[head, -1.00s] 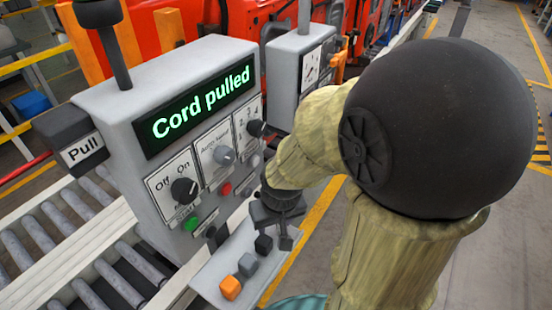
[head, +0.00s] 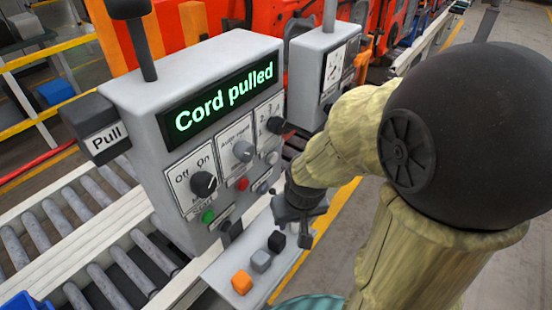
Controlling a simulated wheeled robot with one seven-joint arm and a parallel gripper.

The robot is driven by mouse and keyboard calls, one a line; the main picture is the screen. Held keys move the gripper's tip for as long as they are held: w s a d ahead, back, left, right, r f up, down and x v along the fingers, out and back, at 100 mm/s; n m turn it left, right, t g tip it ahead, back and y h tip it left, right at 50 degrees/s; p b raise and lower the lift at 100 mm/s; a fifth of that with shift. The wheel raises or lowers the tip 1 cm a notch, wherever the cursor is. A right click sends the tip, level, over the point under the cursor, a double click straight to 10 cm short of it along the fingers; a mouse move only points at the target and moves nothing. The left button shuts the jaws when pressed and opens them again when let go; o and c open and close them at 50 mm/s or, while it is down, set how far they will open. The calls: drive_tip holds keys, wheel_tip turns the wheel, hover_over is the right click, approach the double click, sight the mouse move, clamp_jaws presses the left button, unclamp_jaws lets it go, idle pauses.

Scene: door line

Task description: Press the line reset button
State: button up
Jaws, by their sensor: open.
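A grey control box (head: 205,110) stands at the centre left in the head view, its green display (head: 220,98) reading "Cord pulled". Its face carries dark and grey knobs. Below them are a green button (head: 207,216), a red button (head: 242,184) and a pale grey button (head: 272,158). The small labels are too blurred to tell which is the line reset button. My gripper (head: 300,224) is open, just right of the box's lower face and above the small shelf, apart from the buttons as far as I can see. My arm hides part of the area behind it.
The shelf (head: 222,277) holds an orange cube (head: 242,282), a grey cube (head: 260,261) and a black cube (head: 277,241). A black "Pull" handle (head: 95,127) juts from the box's left side. A second grey box (head: 306,75) stands behind. A roller conveyor (head: 115,275) runs at left.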

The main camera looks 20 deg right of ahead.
clamp_jaws()
idle(1.5)
